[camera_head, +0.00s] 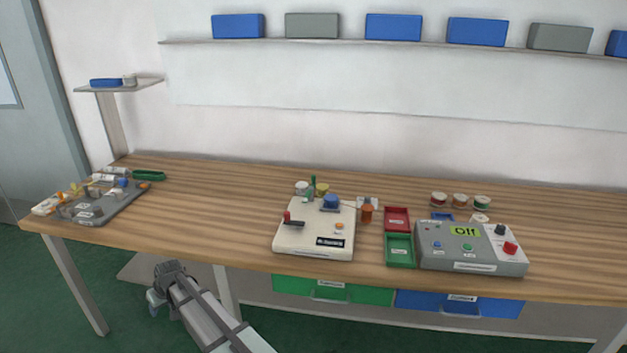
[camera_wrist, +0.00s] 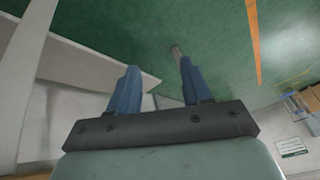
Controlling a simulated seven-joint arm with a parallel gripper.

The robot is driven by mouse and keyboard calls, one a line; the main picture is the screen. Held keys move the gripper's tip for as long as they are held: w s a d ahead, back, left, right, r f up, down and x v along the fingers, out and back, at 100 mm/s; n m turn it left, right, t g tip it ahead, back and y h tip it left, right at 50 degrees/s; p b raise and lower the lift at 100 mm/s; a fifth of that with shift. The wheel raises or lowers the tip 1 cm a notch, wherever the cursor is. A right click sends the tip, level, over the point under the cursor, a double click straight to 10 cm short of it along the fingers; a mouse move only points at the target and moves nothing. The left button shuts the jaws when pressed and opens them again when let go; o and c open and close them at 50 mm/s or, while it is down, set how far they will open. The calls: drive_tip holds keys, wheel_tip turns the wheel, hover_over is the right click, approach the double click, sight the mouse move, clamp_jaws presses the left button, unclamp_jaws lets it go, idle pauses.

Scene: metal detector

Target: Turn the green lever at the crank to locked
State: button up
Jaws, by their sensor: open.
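A cream box (camera_head: 332,246) stands on the table near the middle. On its left top is a dark crank bar with a red knob (camera_head: 287,216). A small upright green piece (camera_head: 313,185) shows at the box's back edge; it may be the green lever, but it is too small to tell, and no lock marking is readable. My gripper (camera_head: 166,283) is below and in front of the table's front edge, left of the box and far from it. In the wrist view my gripper (camera_wrist: 158,68) has its two blue fingers apart with nothing between them.
A grey control box (camera_head: 472,262) reading "Off" stands right of the cream box, beside red (camera_head: 397,212) and green (camera_head: 400,240) trays. A grey board with parts (camera_head: 92,217) lies at the left. Bare tabletop (camera_head: 210,222) lies between. Drawers (camera_head: 345,294) hang under the table.

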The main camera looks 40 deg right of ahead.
drive_tip(key=w+d+r+t, duration=0.1)
drive_tip(key=w+d+r, duration=0.1)
drive_tip(key=w+r, duration=0.5)
drive_tip(key=w+d+r+t, duration=0.1)
drive_tip(key=w+d+r, duration=0.1)
drive_tip(key=w+r, duration=0.45)
drive_tip(key=shift+n, duration=0.3)
drive_tip(key=d+r, duration=0.1)
drive_tip(key=d, duration=0.1)
drive_tip(key=d+r, duration=0.2)
drive_tip(key=d, duration=0.1)
drive_tip(key=d+r, duration=0.2)
drive_tip(key=shift+w+d+r, duration=0.15)
drive_tip(key=shift+w+d, duration=0.05)
drive_tip(key=shift+w, duration=0.15)
drive_tip(key=w+d+r, duration=0.1)
drive_tip(key=d+r, duration=0.1)
drive_tip(key=d, duration=0.5)
drive_tip(key=w+d+r, duration=0.1)
drive_tip(key=d+r, duration=0.1)
drive_tip(key=d, duration=0.4)
drive_tip(key=g+h, duration=0.2)
approach(314, 175)
drive_tip(key=x, duration=1)
drive_tip(key=shift+a, duration=0.1)
clamp_jaws()
